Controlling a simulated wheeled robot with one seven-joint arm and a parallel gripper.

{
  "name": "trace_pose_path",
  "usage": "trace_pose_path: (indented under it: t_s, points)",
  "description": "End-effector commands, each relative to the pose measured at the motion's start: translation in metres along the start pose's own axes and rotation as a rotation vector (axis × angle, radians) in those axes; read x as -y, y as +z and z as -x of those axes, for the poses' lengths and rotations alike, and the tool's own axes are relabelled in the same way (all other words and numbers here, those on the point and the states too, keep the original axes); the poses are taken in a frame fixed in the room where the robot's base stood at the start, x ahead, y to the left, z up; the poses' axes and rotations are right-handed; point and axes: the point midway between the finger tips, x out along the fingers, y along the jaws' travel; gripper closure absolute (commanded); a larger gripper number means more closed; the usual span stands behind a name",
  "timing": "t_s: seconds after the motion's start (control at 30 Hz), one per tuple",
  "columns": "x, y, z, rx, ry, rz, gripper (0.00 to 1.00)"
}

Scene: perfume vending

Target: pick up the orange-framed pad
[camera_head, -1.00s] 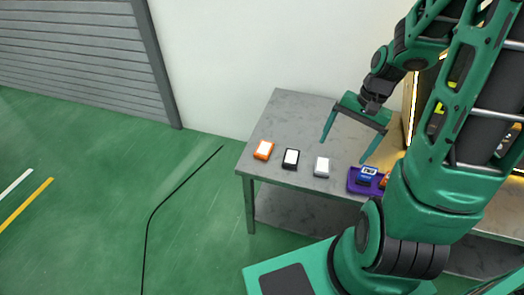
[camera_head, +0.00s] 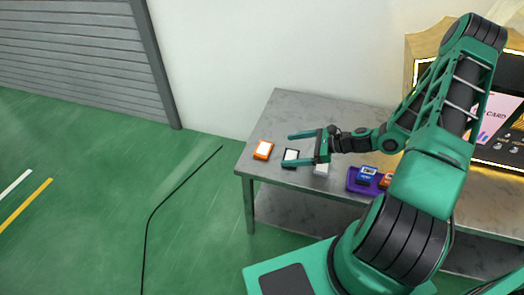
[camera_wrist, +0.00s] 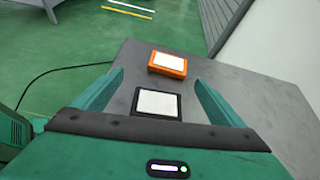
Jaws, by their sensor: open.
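The orange-framed pad (camera_head: 263,150) lies flat near the left end of the grey table, a white panel on its top. It also shows in the wrist view (camera_wrist: 167,64), beyond the fingertips and near the middle. My gripper (camera_head: 287,149) is open and empty, with its fingers pointing left toward the orange-framed pad. In the wrist view my gripper (camera_wrist: 158,83) has one finger on each side, and the pad lies ahead between their lines, not touched.
A black-framed pad (camera_head: 290,158) lies below my fingers, also in the wrist view (camera_wrist: 157,104). A white-grey pad (camera_head: 321,169) is partly hidden by my gripper. A purple tray (camera_head: 353,182) with small boxes stands to the right. The table (camera_head: 305,108) is clear behind.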

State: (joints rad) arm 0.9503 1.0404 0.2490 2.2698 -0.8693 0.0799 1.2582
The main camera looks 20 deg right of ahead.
Motion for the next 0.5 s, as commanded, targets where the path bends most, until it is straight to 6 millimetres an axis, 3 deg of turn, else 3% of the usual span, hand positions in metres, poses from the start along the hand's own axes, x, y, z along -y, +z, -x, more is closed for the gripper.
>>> trace_pose_path:
  t_s: [0.27, 0.5]
  points:
    - [0.012, -0.001, -0.011, 0.078, -0.065, -0.121, 0.08]
    - [0.013, 0.001, -0.040, 0.078, -0.062, -0.119, 0.08]
